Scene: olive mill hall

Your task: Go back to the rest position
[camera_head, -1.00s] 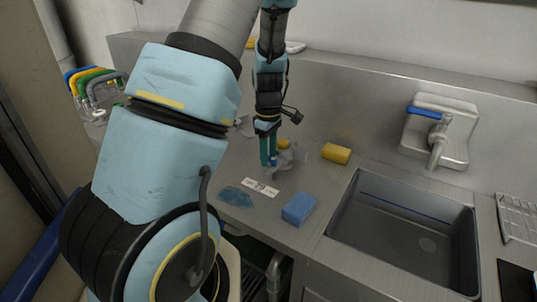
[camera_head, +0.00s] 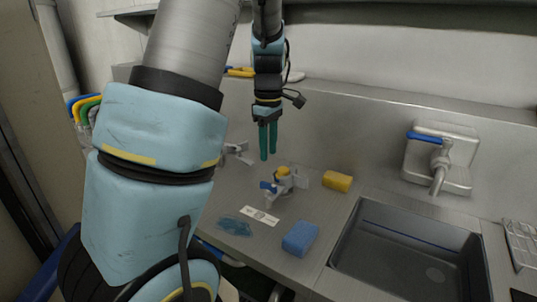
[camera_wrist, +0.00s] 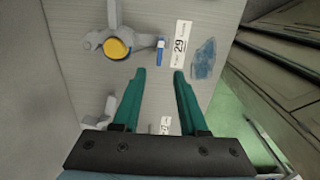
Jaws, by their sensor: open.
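My gripper (camera_head: 268,157) is open and empty, with two green fingers pointing down, raised above the steel counter (camera_head: 310,192). It also shows in the wrist view (camera_wrist: 158,76), with nothing between the fingers. Below it stands a grey fixture with a yellow round top (camera_head: 284,172) and a small blue part (camera_head: 268,187). In the wrist view the fixture's yellow top (camera_wrist: 117,48) lies ahead of the fingers, apart from them.
On the counter lie a white label (camera_head: 259,215), a crumpled blue piece (camera_head: 234,226), a blue sponge (camera_head: 299,238) and a yellow sponge (camera_head: 338,181). A sink (camera_head: 400,215) with a blue-levered tap (camera_head: 439,160) is at the right. Another grey fixture (camera_head: 238,152) stands behind left.

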